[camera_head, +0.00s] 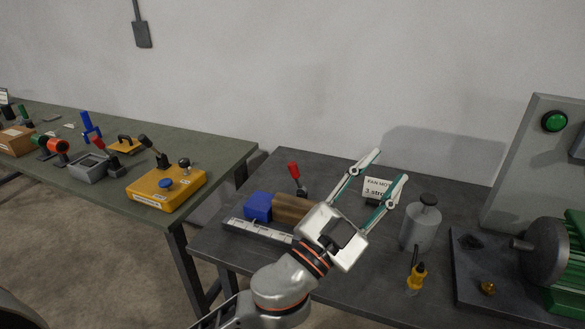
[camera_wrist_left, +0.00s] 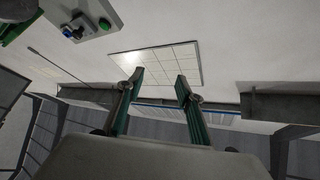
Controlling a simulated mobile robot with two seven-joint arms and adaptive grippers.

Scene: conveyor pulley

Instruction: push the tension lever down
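My left gripper (camera_head: 387,167) is open and empty above the dark grey table, with its fingers pointing up and to the right. It is also open in the left wrist view (camera_wrist_left: 160,78), which faces up to the ceiling. At the right of the head view is a machine with a grey panel (camera_head: 537,150), a green button (camera_head: 554,121) and a grey pulley drum (camera_head: 546,250) beside a green body (camera_head: 573,262). I cannot make out a tension lever on its visible part; the frame edge cuts it off. My right gripper is not in view.
A green table (camera_head: 215,153) with a yellow lever box (camera_head: 170,190) stands left.

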